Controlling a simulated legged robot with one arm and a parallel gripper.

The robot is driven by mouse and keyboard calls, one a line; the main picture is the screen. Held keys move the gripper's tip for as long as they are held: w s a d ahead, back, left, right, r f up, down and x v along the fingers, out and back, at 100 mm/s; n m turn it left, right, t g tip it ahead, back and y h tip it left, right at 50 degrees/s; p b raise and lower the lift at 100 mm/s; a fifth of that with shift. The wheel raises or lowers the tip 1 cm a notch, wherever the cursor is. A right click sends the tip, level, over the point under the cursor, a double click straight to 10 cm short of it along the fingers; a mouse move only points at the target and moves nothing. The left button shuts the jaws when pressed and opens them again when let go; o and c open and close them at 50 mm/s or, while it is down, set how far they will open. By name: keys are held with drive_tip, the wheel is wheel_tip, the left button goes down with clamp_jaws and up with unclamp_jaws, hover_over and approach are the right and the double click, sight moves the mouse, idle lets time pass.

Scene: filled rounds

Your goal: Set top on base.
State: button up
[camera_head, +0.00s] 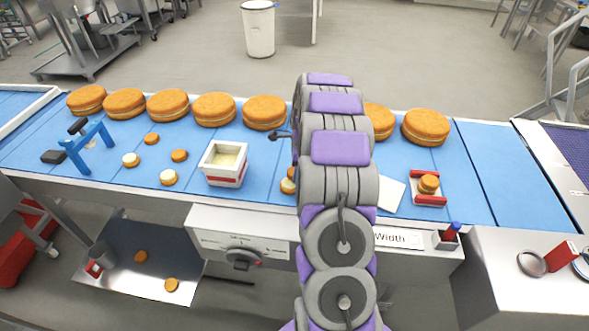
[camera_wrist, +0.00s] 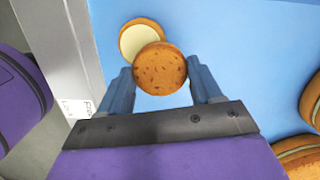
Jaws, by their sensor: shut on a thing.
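In the wrist view, my gripper (camera_wrist: 161,76) is shut on a brown, speckled round top (camera_wrist: 159,70), held between its two blue fingers. Just beyond it is a base (camera_wrist: 131,40) with pale cream filling on its upper face. The top overlaps the near edge of the base in this view; I cannot tell whether they touch. A cream-faced round (camera_head: 288,184) shows partly at the arm's left edge. More cream-faced bases (camera_head: 168,177) and plain tops (camera_head: 179,155) lie left on the blue belt.
A white cream box (camera_head: 224,179) stands left of my arm. Large filled rounds (camera_head: 214,109) line the belt's far side. A red-and-white tray (camera_head: 429,200) at right holds a stacked round (camera_head: 428,183). A blue stand (camera_head: 88,147) is at far left.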

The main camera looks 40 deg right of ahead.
drive_tip(key=shift+d+f, duration=0.1)
drive_tip(key=shift+d, duration=0.05)
drive_tip(key=shift+a, duration=1.05)
drive_tip(key=shift+d+f, duration=0.4)
drive_tip(key=shift+d, duration=0.45)
drive_tip(key=shift+a, duration=0.7)
drive_tip(key=o, duration=0.3)
drive_tip(key=shift+d+f, duration=0.1)
drive_tip(key=o, duration=0.5)
drive_tip(key=shift+d+f, duration=0.1)
drive_tip(key=shift+d, duration=0.4)
drive_tip(key=shift+o, duration=0.6)
drive_tip(key=shift+a, duration=0.5)
